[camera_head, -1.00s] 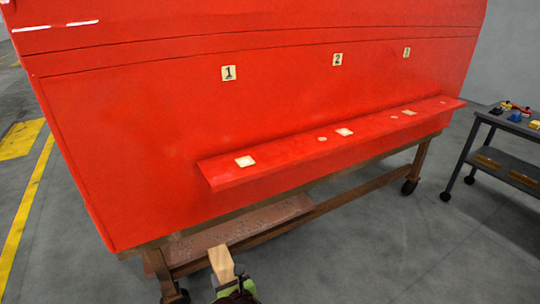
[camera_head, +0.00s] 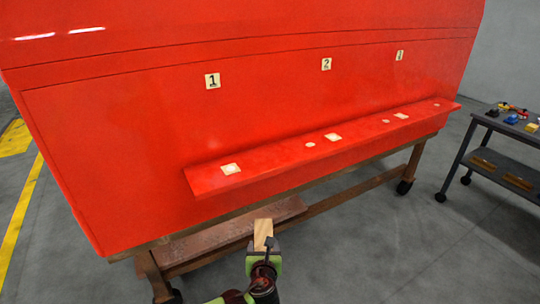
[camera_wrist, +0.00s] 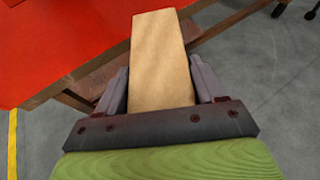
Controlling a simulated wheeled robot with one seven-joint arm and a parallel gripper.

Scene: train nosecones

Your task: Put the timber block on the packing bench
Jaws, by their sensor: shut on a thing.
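A pale timber block (camera_wrist: 160,60) fills the space between the two fingers of my gripper (camera_wrist: 162,92) in the wrist view. My gripper is shut on it, and the block sticks out well past the fingertips. In the head view the block (camera_head: 263,230) shows at the bottom middle, held by my gripper (camera_head: 264,246) in front of the red panel's wooden stand. No surface in view is clearly marked as the packing bench. A grey two-level cart-like table (camera_head: 505,130) stands at the right, apart from my gripper.
A large red nosecone panel (camera_head: 120,150) with a red ledge (camera_head: 270,167) and number labels fills the view. Its wooden stand (camera_head: 345,200) has castors. Several small coloured items lie on the grey table's top. Floor at the lower right is clear.

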